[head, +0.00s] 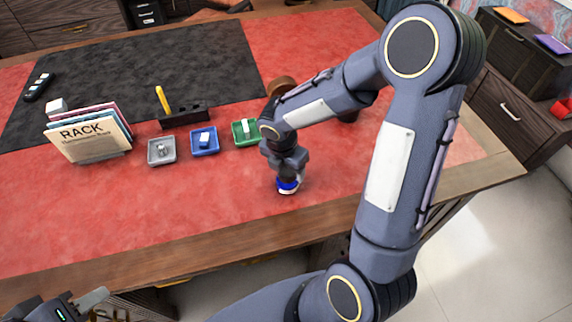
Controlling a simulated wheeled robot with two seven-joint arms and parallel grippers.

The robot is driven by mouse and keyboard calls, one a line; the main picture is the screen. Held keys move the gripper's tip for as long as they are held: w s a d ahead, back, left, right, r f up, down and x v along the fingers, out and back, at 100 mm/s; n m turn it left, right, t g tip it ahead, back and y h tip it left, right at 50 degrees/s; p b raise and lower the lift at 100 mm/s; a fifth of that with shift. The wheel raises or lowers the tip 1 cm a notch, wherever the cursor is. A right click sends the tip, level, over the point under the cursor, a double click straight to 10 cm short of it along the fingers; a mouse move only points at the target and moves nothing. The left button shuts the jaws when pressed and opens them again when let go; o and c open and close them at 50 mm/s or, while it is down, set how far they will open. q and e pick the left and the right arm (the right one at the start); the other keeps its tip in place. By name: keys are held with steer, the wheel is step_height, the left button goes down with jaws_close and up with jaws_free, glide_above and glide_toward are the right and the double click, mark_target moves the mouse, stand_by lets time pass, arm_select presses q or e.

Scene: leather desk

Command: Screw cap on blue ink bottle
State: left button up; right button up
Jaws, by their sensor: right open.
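The blue ink bottle (289,186) stands on the red desk top near its front edge, with blue and white parts showing. My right gripper (288,175) points down right over the bottle, with its fingertips close around the top. It is open. The gripper hides the top of the bottle, and I cannot make out the cap or tell whether it sits on the bottle. My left gripper (97,304) is at the bottom left, in front of the desk and far from the bottle. Its jaws are partly cut off by the picture edge.
Grey (152,160), blue (194,154) and green (238,142) small trays with items stand left of the bottle. Behind them is a dark holder (202,116) with a yellow pen (160,96). A rack of booklets (88,138) stands left. The front left desk is clear.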

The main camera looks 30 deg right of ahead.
steer(key=shift+c, duration=0.2)
steer(key=c, duration=1)
steer(key=shift+o, duration=0.2)
